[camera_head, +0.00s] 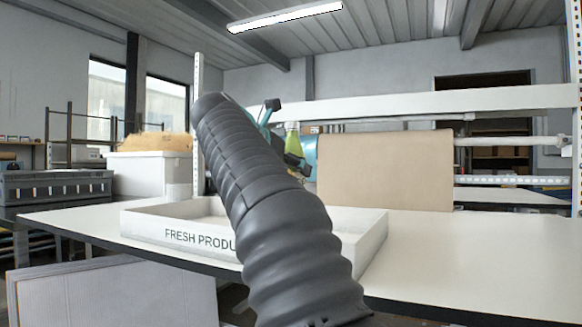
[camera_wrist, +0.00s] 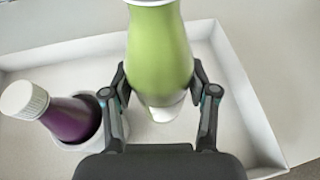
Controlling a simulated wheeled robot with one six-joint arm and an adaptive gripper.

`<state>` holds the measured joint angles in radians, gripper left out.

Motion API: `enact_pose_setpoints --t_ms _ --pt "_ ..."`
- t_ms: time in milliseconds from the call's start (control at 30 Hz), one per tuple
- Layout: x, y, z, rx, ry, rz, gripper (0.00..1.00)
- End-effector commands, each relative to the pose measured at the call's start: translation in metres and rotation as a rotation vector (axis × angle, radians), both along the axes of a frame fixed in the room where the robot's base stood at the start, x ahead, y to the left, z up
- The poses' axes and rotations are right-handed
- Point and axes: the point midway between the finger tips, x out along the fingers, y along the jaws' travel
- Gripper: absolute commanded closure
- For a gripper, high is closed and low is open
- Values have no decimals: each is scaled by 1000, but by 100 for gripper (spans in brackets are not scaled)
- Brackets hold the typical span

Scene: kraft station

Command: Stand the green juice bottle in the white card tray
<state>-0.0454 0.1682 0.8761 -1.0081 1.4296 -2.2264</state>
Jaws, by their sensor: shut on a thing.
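The green juice bottle (camera_wrist: 158,55) is between the two fingers of my gripper (camera_wrist: 160,88), which is shut on it. In the head view the bottle (camera_head: 292,140) shows only in part, behind my arm, with my gripper (camera_head: 291,155) beside it. The white card tray (camera_head: 150,222), marked "FRESH PRODU...", stands on the table. In the wrist view the tray (camera_wrist: 235,65) lies below the bottle; I cannot tell whether the bottle touches its floor. A purple bottle (camera_wrist: 72,118) with a white cap is in the tray, left of my gripper.
A white bin (camera_head: 150,172) with brown contents and a grey crate (camera_head: 58,187) stand at the left. The white table (camera_head: 480,250) is clear at the right. My arm hides part of the tray.

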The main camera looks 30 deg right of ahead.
Motion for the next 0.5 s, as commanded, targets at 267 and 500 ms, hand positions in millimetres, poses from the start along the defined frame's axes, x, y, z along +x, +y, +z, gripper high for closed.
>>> enact_pose_setpoints --t_ms 267,500 --pt "-1 1 -15 0 0 1 98" --pt "-1 1 -27 2 -1 2 98"
